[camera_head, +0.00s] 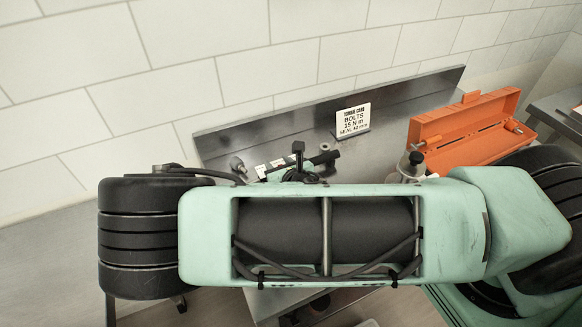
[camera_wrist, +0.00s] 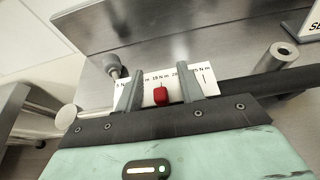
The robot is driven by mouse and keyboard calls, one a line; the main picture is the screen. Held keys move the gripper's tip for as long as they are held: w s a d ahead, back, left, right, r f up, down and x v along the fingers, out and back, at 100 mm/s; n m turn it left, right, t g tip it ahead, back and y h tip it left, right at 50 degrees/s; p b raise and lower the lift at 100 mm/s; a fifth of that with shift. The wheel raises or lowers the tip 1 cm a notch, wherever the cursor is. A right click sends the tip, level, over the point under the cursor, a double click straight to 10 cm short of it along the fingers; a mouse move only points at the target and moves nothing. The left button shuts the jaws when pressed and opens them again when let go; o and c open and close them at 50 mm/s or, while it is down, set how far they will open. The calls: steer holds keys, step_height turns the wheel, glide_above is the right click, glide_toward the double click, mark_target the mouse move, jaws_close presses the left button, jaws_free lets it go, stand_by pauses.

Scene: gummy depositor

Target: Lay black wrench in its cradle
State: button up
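In the head view, a black bar (camera_head: 324,157), which looks like the black wrench's handle, lies just beyond my arm; its lower part is hidden. In the wrist view, a dark bar (camera_wrist: 293,80) runs right from behind my gripper (camera_wrist: 162,92). My gripper's two grey fingers are apart, with a small red piece (camera_wrist: 161,96) showing between them. A white scale strip (camera_wrist: 150,84) marked in N m shows behind the fingers. No grip on the wrench is visible. I cannot make out which part is the cradle.
An open orange toolbox (camera_head: 463,130) stands at the bench's right. A white bolt-torque sign (camera_head: 353,119) stands by the metal back panel (camera_head: 270,121). A silver knob (camera_head: 237,165) is at left; a black-capped piece (camera_head: 412,163) is at right. My arm hides the front.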

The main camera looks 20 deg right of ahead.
steer(key=shift+w+f, duration=0.15)
steer(key=shift+w, duration=0.2)
jaws_close()
step_height(320, 180, up, 10)
steer(key=b, duration=0.2)
stand_by(0.4)
steer(key=c, duration=0.7)
jaws_free()
jaws_close()
